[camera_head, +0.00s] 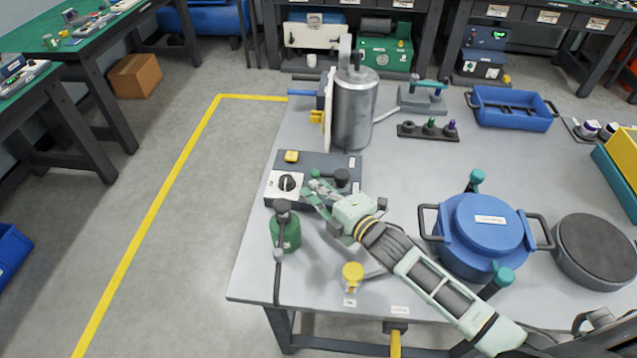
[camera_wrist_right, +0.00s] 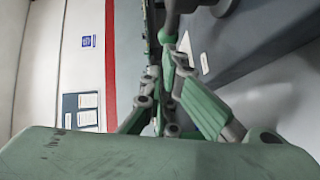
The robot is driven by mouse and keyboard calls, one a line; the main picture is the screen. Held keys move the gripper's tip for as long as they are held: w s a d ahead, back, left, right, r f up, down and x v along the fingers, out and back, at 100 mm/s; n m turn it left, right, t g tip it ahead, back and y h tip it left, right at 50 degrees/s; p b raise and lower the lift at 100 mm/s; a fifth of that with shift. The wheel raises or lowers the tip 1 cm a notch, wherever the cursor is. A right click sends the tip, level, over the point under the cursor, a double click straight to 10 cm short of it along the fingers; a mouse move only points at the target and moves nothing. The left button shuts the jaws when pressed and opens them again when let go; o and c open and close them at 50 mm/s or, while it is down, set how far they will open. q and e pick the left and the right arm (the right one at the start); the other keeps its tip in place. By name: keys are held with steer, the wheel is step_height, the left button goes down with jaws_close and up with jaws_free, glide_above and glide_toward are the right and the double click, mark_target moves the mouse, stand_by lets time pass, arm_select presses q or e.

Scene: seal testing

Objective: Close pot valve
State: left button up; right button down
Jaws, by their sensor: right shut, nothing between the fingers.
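A blue lidded pot (camera_head: 484,228) stands on the right of the grey table, with teal-capped knobs (camera_head: 477,180) at its back and front and dark side handles. Which part is the pot valve I cannot tell. My right gripper (camera_head: 314,190) is left of the pot, apart from it, over the front of a dark control box (camera_head: 325,165). It is shut and empty. In the wrist view the green fingers (camera_wrist_right: 166,85) come together near a dark part at the top, which I cannot identify. My left gripper is not in view.
A small green bottle (camera_head: 285,232) with a dark top and hose stands close left of my gripper. A steel cylinder (camera_head: 355,110) stands behind the box. A yellow-capped piece (camera_head: 352,272) is near the front edge. A grey round pan (camera_head: 597,250) sits right of the pot.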

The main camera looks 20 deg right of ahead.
steer(key=shift+w+d+f, duration=0.15)
steer(key=shift+w+d, duration=0.15)
steer(key=shift+w, duration=0.3)
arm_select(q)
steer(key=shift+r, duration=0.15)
